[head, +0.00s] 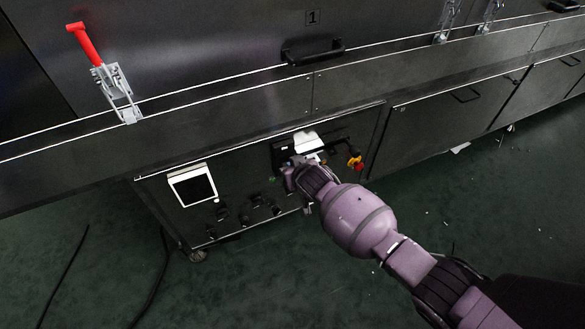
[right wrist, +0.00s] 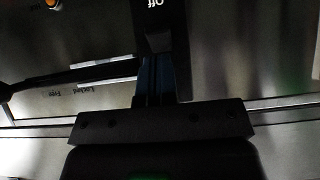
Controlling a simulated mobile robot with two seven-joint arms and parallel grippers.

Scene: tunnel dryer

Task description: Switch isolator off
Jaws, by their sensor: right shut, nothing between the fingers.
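In the head view, the black isolator unit (head: 281,154) is on the dark control panel, with a white part (head: 308,142) at its upper right. My right gripper (head: 310,158) is in front of it and hides part of it. In the right wrist view, a black part (right wrist: 160,25) marked "Off", upside down, lies right at my shut right fingers (right wrist: 155,80). Nothing shows held between them. I cannot tell whether they touch that part, and the isolator's handle position is unclear. My left gripper is in neither view.
A red and yellow knob (head: 355,162) sits right of the isolator. A white-framed screen (head: 192,186) and several dark knobs are to the left. A red-handled clamp (head: 112,85) is at upper left. A black lever (right wrist: 75,77) lies near a "Locked/Free" label. Cables lie on the green floor.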

